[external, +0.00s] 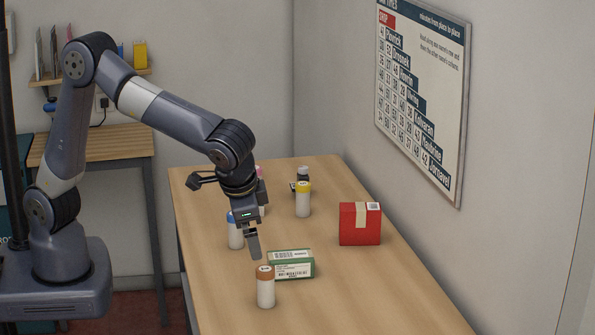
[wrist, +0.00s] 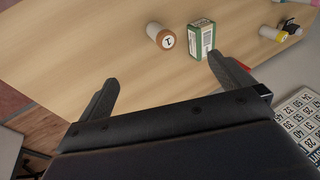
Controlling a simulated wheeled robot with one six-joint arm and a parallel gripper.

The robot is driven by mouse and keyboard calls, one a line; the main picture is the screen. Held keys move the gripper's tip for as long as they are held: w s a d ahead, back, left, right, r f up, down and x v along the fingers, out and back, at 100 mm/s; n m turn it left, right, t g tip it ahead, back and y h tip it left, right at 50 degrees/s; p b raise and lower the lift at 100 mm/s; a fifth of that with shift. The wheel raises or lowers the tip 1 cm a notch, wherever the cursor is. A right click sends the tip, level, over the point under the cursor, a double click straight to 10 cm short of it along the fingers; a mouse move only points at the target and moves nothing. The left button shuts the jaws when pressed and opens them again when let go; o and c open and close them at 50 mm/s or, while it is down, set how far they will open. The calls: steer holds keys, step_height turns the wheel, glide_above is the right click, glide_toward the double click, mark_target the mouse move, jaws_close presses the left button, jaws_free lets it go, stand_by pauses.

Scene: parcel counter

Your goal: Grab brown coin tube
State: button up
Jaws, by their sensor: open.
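The brown coin tube (external: 265,289) is a white cylinder with a brown cap, upright near the front of the counter in the external view. In the wrist view the brown coin tube (wrist: 161,36) shows its cap, beyond the fingertips and between their directions. My gripper (external: 254,245) is above the counter, behind and above the brown tube, apart from it. In the wrist view my gripper (wrist: 163,78) has its two fingers wide apart with nothing between them.
A green and white box (external: 291,265) stands close behind the brown tube, to its right. A blue-capped tube (external: 235,234), a yellow-capped tube (external: 303,200) and a red box (external: 360,224) stand farther back. The counter (external: 350,300) is clear at front right.

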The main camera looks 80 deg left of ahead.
steer(key=shift+c, duration=0.6)
steer(key=c, duration=0.7)
steer(key=m+t+y+b, duration=0.8)
steer(key=m+t, duration=0.2)
steer(key=m, duration=1.6)
glide_toward(271, 271)
steer(key=a, duration=0.1)
steer(key=a+f, duration=0.1)
steer(key=a, duration=0.1)
steer(key=shift+s+f, duration=0.2)
steer(key=shift+f, duration=0.05)
steer(key=shift+c, duration=0.2)
steer(key=shift+d+f+m+t+h, duration=0.15)
steer(key=shift+m+t+h, duration=0.15)
steer(key=shift+m+t, duration=0.25)
steer(key=shift+d+m+t+h, duration=0.15)
steer(key=shift+m+t+h, duration=0.15)
steer(key=shift+m+t, duration=0.2)
steer(key=x, duration=0.5)
steer(key=shift+w+a+p, duration=0.1)
steer(key=shift+p, duration=0.25)
steer(key=p+x, duration=0.1)
steer(key=x, duration=0.3)
steer(key=shift+a+p, duration=0.4)
steer(key=shift+a, duration=0.1)
steer(key=shift+w+a+f, duration=0.1)
steer(key=shift+w+a, duration=0.1)
steer(key=shift+w, duration=0.1)
